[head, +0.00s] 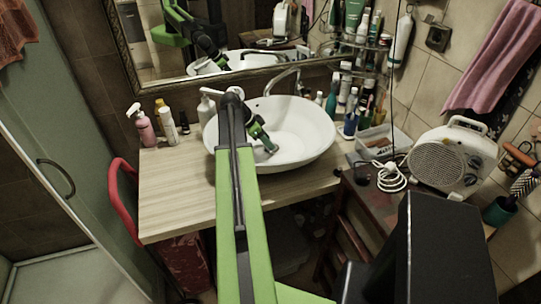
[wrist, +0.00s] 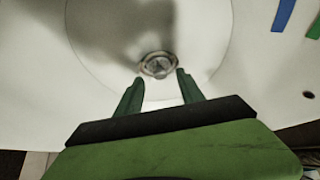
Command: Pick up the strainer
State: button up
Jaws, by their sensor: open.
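The strainer (wrist: 158,65) is a small round grey metal piece at the bottom of the white basin (wrist: 215,25). In the wrist view it lies just beyond my fingertips, in line with the gap between them. My gripper (wrist: 161,77) is open, with its two green fingers apart and nothing between them. In the head view my gripper (head: 270,149) points down into the basin (head: 312,125). I cannot make out the strainer in the head view.
The faucet (head: 283,78) stands at the basin's back rim. Bottles crowd the right side, and a pink spray bottle (head: 145,128) stands on the left. A fan heater (head: 452,158) sits at right. The wooden counter (head: 175,195) is clear at front left.

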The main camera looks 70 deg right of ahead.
jog(key=shift+b+x, duration=0.3)
jog(key=shift+x, duration=0.75)
jog(key=shift+r, duration=0.15)
jog(key=shift+c, duration=0.5)
grip_shut()
notch_tip(320, 180, up, 5)
jog(key=p, duration=0.5)
jog(key=s+a+r+p, duration=0.2)
jog(key=s+r+p, duration=0.4)
jog(key=s, duration=0.5)
jog(key=shift+s+a+p, duration=0.15)
jog(key=shift+a+p, duration=0.15)
